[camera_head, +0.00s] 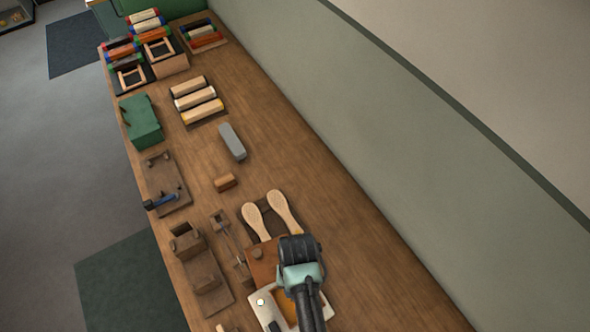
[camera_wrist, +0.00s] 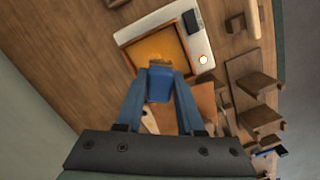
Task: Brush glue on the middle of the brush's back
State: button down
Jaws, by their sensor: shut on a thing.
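Whether the brush touches the glue cannot be told. In the head view my wrist covers part of the tray (camera_head: 262,297). Two pale wooden paddle-shaped brushes lie side by side behind it, a left one (camera_head: 255,222) and a right one (camera_head: 284,209).
A reddish-brown board (camera_head: 262,268) lies between tray and brushes. Wooden fixtures (camera_head: 200,270) stand to the left. A small orange-brown block (camera_head: 225,182), a grey block (camera_head: 232,142) and a green box (camera_head: 141,120) are farther back. The bench's right side by the wall is clear.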

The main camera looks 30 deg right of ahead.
jog(key=shift+s+f+b, duration=0.1)
jog(key=shift+f+b, duration=0.4)
jog(key=shift+f, duration=0.1)
notch_tip(320, 180, down, 5)
jog(key=b, duration=0.5)
jog(key=shift+r, duration=0.15)
jog(key=shift+s+f, duration=0.1)
jog(key=shift+f, duration=0.5)
dwell(1.6)
notch_tip(320, 180, up, 7)
jog(key=p, duration=0.7)
jog(key=shift+r, duration=0.1)
dwell(0.8)
